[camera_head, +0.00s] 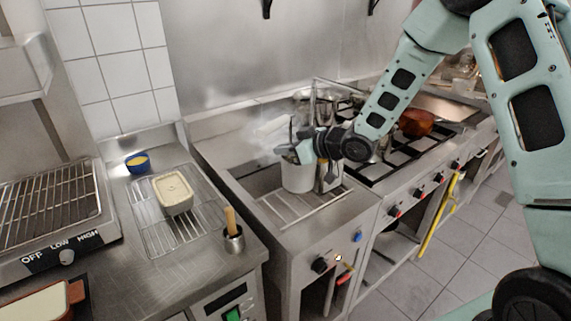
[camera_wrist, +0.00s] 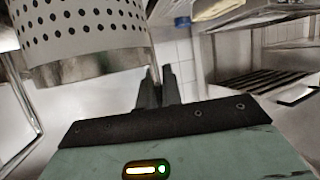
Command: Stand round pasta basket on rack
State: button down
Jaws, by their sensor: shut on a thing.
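The round pasta basket (camera_head: 297,179) is a pale metal cylinder over the pasta cooker's well in the head view. In the wrist view the basket (camera_wrist: 85,40) shows large at upper left, with rows of dark round holes and a plain lower band. My gripper (camera_head: 299,150) is at the basket's upper part in the head view. In the wrist view its fingers (camera_wrist: 155,88) are close together beside the basket; the exact grip is hidden. A wire rack (camera_head: 150,228) lies on the left counter, with a cream rectangular tub (camera_head: 174,192) on it. Another wire grid (camera_head: 300,208) lies at the cooker's front.
A blue and yellow bowl (camera_head: 138,162) stands behind the rack. A metal cup with a wooden handle (camera_head: 232,238) stands at the rack's right. A grill (camera_head: 50,215) is at far left. The stove (camera_head: 400,165) holds pots and a reddish-brown item (camera_head: 416,122).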

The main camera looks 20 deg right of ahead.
aim_at(292, 164)
jog(key=shift+f, duration=2.25)
jog(key=shift+f, duration=0.2)
jog(key=c, duration=1.6)
grip_release()
jog(key=shift+o, duration=0.2)
